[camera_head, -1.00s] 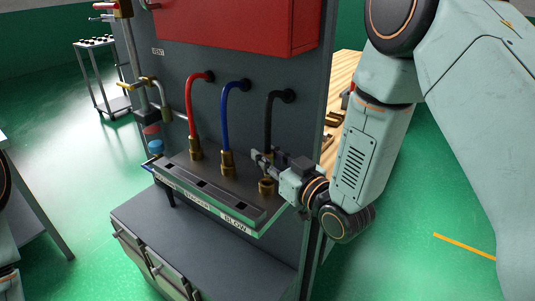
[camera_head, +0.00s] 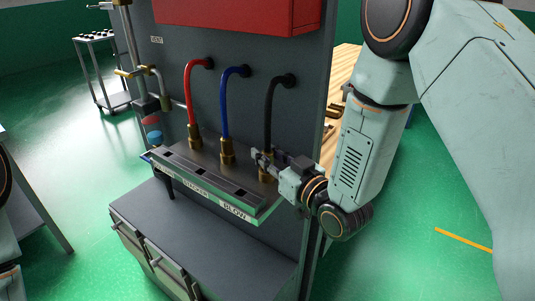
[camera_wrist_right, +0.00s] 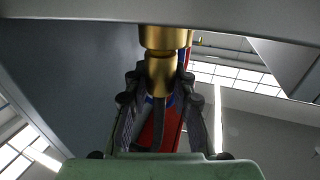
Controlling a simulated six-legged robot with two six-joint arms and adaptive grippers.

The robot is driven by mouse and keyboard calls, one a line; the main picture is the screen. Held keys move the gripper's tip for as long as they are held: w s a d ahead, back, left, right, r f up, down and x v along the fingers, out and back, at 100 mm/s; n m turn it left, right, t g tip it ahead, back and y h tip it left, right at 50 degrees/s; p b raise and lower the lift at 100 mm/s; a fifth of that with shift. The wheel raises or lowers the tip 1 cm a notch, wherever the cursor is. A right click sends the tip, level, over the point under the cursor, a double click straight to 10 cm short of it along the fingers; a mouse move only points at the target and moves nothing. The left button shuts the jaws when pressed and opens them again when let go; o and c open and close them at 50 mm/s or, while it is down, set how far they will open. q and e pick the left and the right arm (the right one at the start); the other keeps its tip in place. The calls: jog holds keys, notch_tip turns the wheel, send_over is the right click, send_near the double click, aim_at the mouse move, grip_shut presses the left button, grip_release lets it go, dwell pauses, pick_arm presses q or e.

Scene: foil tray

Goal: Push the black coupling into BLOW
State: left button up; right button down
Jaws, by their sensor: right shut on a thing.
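The black coupling (camera_head: 264,177) is a brass fitting on the end of the black hose (camera_head: 267,115). It stands upright at the right end of the rail (camera_head: 213,186), behind the BLOW label (camera_head: 236,212). My right gripper (camera_head: 262,160) is shut on it from the right. Whether the coupling is fully seated is hidden. My left gripper is out of view.
A red-hose coupling (camera_head: 195,137) and a blue-hose coupling (camera_head: 227,152) stand upright on the rail to the left. A red box (camera_head: 235,14) is on the panel above. A drawer cabinet (camera_head: 205,235) is below. A wooden bench (camera_head: 345,70) is behind the panel.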

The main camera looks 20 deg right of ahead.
jog(key=shift+a+f, duration=0.15)
jog(key=shift+f, duration=0.05)
jog(key=c, duration=1)
grip_release()
jog(key=shift+c, duration=0.2)
jog(key=v, duration=1.2)
jog(key=shift+r, duration=0.1)
